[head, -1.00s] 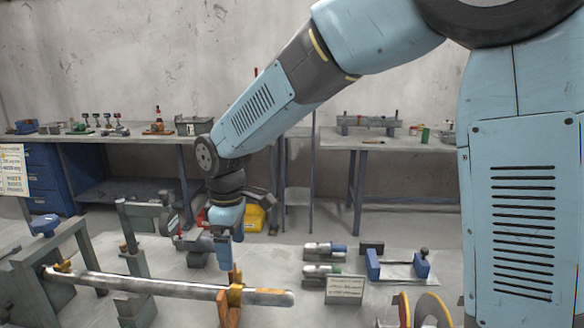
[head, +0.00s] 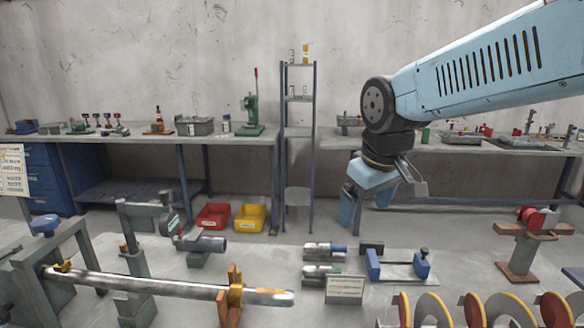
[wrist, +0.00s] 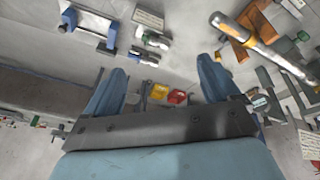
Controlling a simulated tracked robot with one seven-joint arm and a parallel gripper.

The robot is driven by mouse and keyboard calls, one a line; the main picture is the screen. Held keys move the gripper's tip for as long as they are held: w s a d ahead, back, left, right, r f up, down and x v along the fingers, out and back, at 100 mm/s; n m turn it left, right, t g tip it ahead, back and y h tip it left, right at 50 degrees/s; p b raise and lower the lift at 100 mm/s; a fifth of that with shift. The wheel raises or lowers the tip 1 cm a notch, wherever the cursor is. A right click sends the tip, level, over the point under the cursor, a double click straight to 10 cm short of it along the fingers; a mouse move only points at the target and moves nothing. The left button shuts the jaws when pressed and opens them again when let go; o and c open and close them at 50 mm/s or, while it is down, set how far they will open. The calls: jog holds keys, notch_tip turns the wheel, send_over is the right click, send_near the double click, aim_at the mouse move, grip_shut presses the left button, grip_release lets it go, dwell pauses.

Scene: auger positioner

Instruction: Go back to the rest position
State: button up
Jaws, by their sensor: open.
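My gripper (head: 350,215) hangs in free air right of centre in the head view, in front of the back benches and above the floor fixtures. In the wrist view its two blue fingers (wrist: 160,80) are spread wide with nothing between them. The long metal shaft (head: 150,285) lies in its stand at the lower left of the head view, with an orange-brown support (head: 232,298) near its right end. The shaft also shows at the upper right of the wrist view (wrist: 262,42), apart from the fingers.
Below my gripper are a blue clamp fixture (head: 398,265), cylindrical tools (head: 324,250) and a sign (head: 345,289). A red-and-yellow auger (head: 480,310) lies at the lower right. A red-topped stand (head: 528,240) is at right. Red (head: 213,216) and yellow (head: 250,217) bins sit by a shelf rack (head: 298,140).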

jog(key=s+d+m+t, duration=0.2)
jog(key=s+d+m, duration=0.4)
jog(key=s+d, duration=0.2)
jog(key=shift+d+r+h, duration=0.25)
jog(key=shift+d+h, duration=0.05)
jog(key=shift+d, duration=0.55)
dwell(0.7)
